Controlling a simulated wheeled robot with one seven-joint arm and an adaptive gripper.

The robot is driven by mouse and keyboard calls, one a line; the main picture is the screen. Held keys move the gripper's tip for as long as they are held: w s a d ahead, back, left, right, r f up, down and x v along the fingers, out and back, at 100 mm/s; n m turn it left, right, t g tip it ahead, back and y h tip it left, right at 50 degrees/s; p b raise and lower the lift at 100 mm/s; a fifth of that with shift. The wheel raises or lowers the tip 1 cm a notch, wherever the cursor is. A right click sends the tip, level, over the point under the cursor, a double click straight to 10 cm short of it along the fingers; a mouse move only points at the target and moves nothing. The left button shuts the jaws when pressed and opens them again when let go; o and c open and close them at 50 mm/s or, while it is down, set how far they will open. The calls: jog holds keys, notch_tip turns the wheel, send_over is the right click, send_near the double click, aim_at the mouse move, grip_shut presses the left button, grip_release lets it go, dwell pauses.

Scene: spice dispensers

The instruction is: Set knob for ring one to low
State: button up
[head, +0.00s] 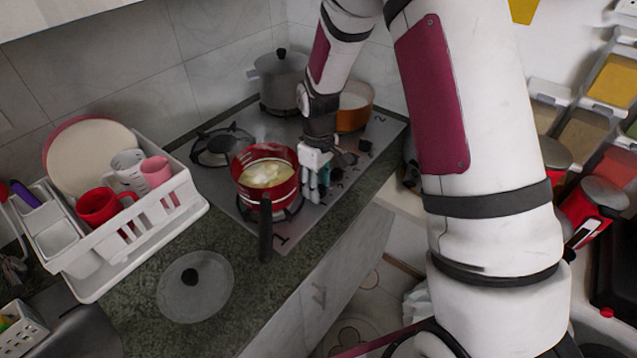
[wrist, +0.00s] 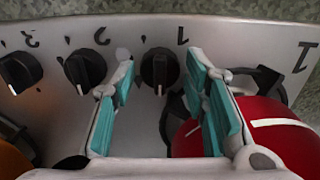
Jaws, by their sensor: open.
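The knob marked 1 (wrist: 160,68) is black and round, with a raised grip bar running up and down the wrist view. A small pale mark shows at its lower edge. My gripper (wrist: 159,76) is open, one teal-padded finger on each side of this knob, with visible gaps and no clear contact. In the head view my gripper (head: 313,182) points down at the stove's front edge, just right of the red pot, and hides this knob. Ring one lies under the red pot (head: 266,172), near the large printed 1 (head: 283,238).
The knobs marked 2 (wrist: 85,68) and 3 (wrist: 20,70) sit left in the wrist view. The red pot also shows close to the right finger (wrist: 270,135). A grey pot (head: 281,82) and orange pot (head: 354,108) stand behind. A dish rack (head: 140,238) stands left.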

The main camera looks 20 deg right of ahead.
jog(key=shift+c, duration=0.6)
jog(key=c, duration=0.8)
jog(key=shift+m, duration=1.6)
jog(key=o, duration=0.9)
